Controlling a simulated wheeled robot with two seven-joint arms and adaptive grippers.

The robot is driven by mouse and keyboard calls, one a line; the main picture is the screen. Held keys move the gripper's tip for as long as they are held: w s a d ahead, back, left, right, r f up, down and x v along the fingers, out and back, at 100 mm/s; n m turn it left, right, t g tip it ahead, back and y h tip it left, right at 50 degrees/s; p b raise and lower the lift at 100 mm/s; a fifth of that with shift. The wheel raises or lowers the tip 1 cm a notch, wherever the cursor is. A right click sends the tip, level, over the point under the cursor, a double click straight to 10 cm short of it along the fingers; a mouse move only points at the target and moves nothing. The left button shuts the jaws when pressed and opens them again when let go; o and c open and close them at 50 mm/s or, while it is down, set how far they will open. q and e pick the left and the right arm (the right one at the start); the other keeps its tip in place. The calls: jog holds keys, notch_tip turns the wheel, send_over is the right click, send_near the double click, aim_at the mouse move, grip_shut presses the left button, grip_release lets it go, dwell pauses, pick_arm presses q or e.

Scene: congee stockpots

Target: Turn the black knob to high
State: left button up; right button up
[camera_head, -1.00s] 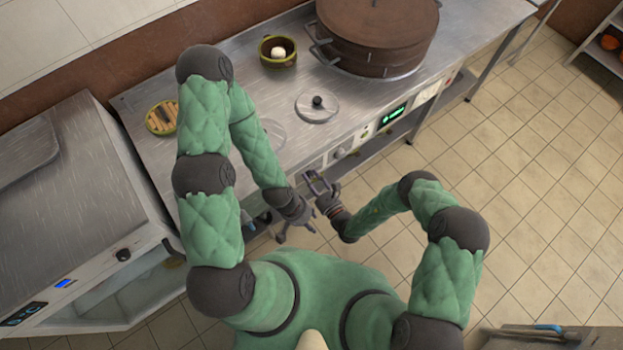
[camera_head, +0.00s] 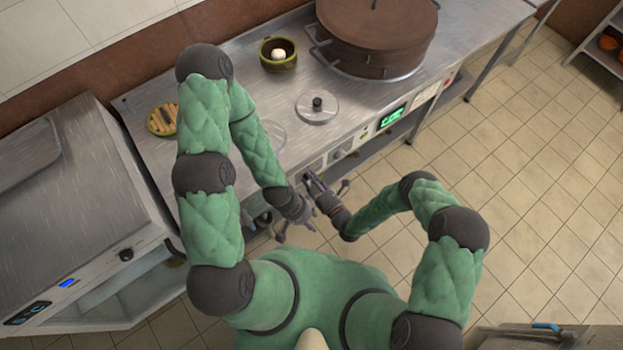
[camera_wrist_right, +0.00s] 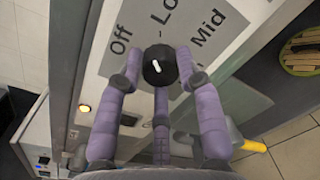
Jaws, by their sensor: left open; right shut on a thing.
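The black knob (camera_wrist_right: 159,67) with a short white mark shows in the right wrist view, in front of a grey label plate (camera_wrist_right: 192,30) reading "Off", "Lo" and "Mid". The mark slants toward the upper left, on the "Off" side. No "High" label is visible. The purple fingers of my right gripper (camera_head: 311,181) are shut around the knob, one on each side and one below. In the head view the hand is at the stove's front panel and hides the knob. My left gripper (camera_head: 296,229) is open and empty, just lower left of the right one.
A green display (camera_head: 391,117) is lit on the front panel. Tiled floor (camera_head: 520,180) is open to the right.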

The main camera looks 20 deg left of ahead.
jog(key=shift+w+d+f+m+g+y+b, duration=0.2)
jog(key=shift+m+b, duration=0.25)
jog(key=shift+m, duration=4.05)
jog(key=shift+s+a+r+m+g+y+b, duration=0.2)
jog(key=shift+m+b, duration=0.25)
jog(key=shift+m, duration=4.05)
jog(key=shift+w+d+f+m+g+y+b, duration=0.15)
jog(key=shift+m+y+b, duration=0.25)
jog(key=shift+m, duration=4.1)
jog(key=o, duration=1.2)
jog(key=shift+c, duration=0.2)
